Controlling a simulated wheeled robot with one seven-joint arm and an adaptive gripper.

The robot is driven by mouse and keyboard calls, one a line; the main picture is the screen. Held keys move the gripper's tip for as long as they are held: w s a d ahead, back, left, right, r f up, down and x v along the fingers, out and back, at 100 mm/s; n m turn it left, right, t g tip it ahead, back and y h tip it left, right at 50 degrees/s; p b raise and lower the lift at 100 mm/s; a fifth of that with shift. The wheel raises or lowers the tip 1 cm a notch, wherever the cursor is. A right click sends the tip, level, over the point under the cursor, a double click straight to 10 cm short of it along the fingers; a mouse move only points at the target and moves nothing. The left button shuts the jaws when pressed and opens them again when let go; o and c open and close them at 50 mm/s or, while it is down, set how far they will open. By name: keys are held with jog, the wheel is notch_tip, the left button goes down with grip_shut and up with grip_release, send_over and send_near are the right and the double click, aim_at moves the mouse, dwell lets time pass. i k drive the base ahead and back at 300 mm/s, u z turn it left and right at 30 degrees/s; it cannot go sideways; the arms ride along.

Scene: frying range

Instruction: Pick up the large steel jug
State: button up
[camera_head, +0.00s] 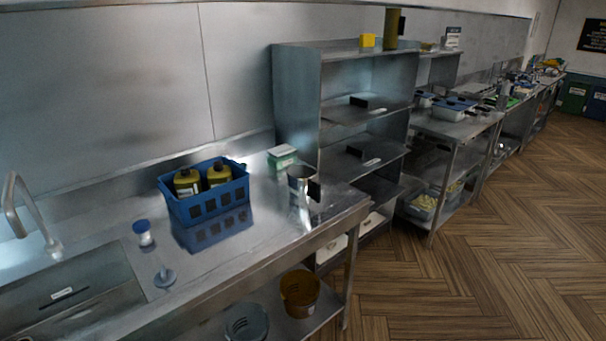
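A steel jug (301,184) with a dark handle on its right side stands upright near the right end of the steel counter (262,222). It stands to the right of a blue crate and in front of a small white and green box. Nothing is touching it from my side. My gripper is not in view.
The blue crate (207,207) holds yellow and black bottles. The white and green box (282,157) stands behind the jug. A sink (70,290) and tap (30,215) are at left. A steel shelf unit (295,95) rises beyond the counter's end. The wooden floor (470,280) at right is clear.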

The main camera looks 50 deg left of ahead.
aim_at(304, 188)
jog(key=u, duration=0.6)
jog(key=i, duration=0.75)
jog(key=u, duration=0.85)
